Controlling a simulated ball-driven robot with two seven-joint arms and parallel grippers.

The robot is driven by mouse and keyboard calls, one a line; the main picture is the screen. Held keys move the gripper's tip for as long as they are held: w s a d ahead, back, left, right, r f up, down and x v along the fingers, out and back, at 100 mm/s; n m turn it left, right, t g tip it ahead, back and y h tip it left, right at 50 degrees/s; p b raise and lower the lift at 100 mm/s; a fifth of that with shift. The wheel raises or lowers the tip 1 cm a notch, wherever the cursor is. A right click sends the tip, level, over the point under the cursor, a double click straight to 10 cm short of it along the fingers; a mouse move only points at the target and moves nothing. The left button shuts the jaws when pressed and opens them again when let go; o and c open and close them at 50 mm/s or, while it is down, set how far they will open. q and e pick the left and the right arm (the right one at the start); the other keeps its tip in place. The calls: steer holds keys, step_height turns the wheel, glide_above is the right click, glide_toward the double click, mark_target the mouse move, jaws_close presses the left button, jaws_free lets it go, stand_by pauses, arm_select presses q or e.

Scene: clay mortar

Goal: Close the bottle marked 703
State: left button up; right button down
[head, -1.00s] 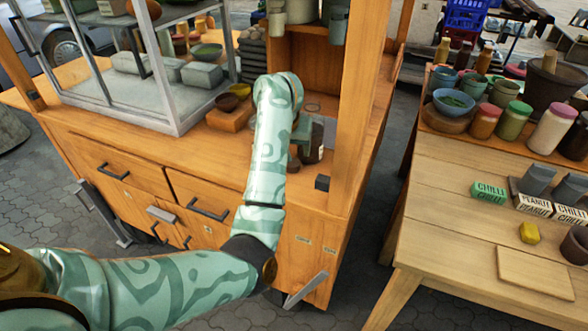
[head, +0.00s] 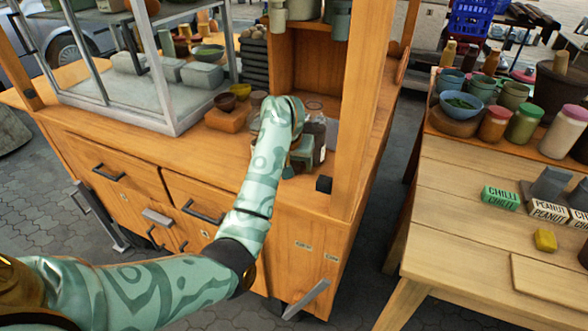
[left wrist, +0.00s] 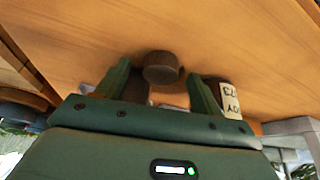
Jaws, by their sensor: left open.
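My left gripper (head: 292,170) is over the cart counter, its jaws mostly hidden behind my own wrist in the head view. In the left wrist view the gripper (left wrist: 162,85) is open, with its two green fingers apart. A round brown stopper-like piece (left wrist: 162,67) shows between and just beyond the fingertips; I cannot tell whether they touch it. A dark bottle with a pale label (left wrist: 230,101) stands beside the right-hand finger, partly hidden; the label's marking is only partly readable, like 703. In the head view a labelled bottle (head: 320,154) stands just right of the gripper.
The wooden counter (head: 230,148) has a glass case (head: 165,125) at left and small bowls on a wooden block (head: 228,118). A wooden post (head: 360,110) rises right of the gripper. A side table (head: 455,240) with jars and boxes stands farther right.

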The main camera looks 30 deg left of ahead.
stand_by(0.3)
arm_select(q)
steer(key=c, duration=1)
steer(key=shift+c, duration=0.2)
